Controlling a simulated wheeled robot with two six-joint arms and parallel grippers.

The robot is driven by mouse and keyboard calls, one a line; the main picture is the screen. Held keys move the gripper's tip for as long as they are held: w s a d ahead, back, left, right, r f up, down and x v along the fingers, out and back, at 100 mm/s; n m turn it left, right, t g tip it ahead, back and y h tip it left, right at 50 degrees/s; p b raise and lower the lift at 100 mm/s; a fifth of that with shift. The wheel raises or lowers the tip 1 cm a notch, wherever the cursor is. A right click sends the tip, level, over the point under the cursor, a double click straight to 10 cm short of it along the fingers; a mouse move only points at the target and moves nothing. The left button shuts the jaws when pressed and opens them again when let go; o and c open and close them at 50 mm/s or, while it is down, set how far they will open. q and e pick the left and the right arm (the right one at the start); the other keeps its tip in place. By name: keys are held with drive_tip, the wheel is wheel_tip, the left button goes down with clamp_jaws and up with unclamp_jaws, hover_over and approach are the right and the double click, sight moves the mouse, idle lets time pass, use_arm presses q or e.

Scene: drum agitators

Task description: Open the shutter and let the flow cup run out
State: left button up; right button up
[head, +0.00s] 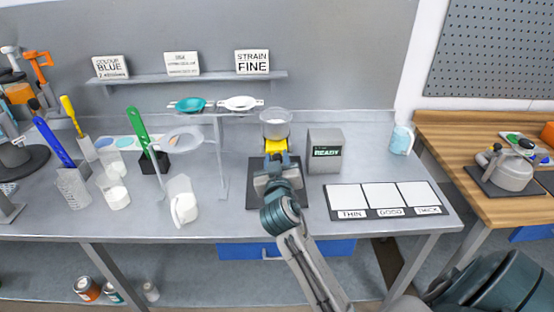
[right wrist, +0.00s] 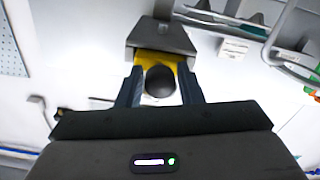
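The flow cup (head: 276,122) is a clear, round cup at the back middle of the bench, above a yellow part (head: 276,147) that seems to be its shutter. The yellow part also shows in the right wrist view (right wrist: 160,58), with a dark round knob (right wrist: 160,82) in front of it. My right gripper (head: 274,166) is just in front of the yellow part. In the right wrist view its fingers (right wrist: 160,88) are open on either side of the knob, with narrow gaps. The cup's contents and the outlet below are not clear. My left gripper is not in view.
A grey box reading READY (head: 324,151) stands close right of the cup. A board with THIN, GOOD and THICK panels (head: 382,213) lies at the front right. A metal stand (head: 222,170), a clear jug (head: 182,205) and several tools are left. Bare bench lies around (head: 235,222).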

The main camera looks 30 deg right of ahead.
clamp_jaws()
drive_tip(key=v, duration=0.4)
drive_tip(key=shift+f, duration=0.15)
drive_tip(key=shift+s, duration=0.1)
drive_tip(key=shift+o, duration=1.6)
unclamp_jaws()
drive_tip(key=shift+a, duration=0.1)
drive_tip(key=shift+o, duration=0.5)
drive_tip(key=shift+s, duration=0.1)
drive_tip(key=shift+a, duration=0.1)
